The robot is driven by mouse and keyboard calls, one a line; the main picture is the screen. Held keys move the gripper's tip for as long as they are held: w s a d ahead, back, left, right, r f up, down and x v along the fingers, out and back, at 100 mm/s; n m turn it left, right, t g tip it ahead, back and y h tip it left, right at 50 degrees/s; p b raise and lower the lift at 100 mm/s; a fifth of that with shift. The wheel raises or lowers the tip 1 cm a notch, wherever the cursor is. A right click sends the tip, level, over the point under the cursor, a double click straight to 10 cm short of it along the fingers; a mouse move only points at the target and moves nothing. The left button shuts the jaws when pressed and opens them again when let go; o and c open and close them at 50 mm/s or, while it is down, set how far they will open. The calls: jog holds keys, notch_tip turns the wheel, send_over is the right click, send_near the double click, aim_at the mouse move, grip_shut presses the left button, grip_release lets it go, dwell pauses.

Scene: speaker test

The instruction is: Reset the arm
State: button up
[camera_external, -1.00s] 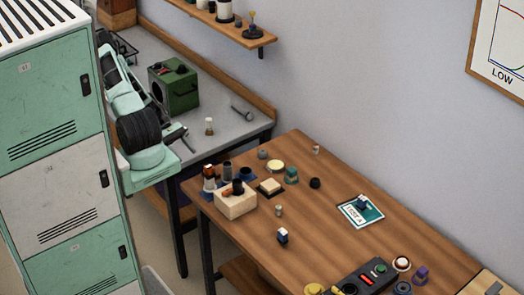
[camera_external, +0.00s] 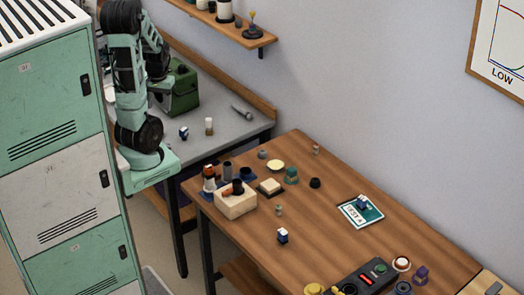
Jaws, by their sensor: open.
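My arm (camera_external: 132,95) stands folded upright on its mint-green base by the grey bench. Its upper part bends over, and my gripper (camera_external: 161,86) hangs above the bench, in front of the green box. My gripper is small and dark here, open, with nothing visible in it. A small blue-and-white block (camera_external: 184,133) rests on the bench below and right of my gripper, apart from it.
On the grey bench (camera_external: 230,132) are a green box (camera_external: 181,92), a small pale bottle (camera_external: 209,126) and a grey tool (camera_external: 242,112). Green-and-white lockers (camera_external: 55,125) stand close at left. The wooden table (camera_external: 330,235) holds several small parts and a TEST A card (camera_external: 355,218).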

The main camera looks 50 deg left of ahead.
jog(key=shift+d+r, duration=0.1)
jog(key=shift+r, duration=0.1)
notch_tip(320, 180, down, 3)
jog(key=b, duration=0.3)
jog(key=shift+f, duration=0.2)
dwell(0.7)
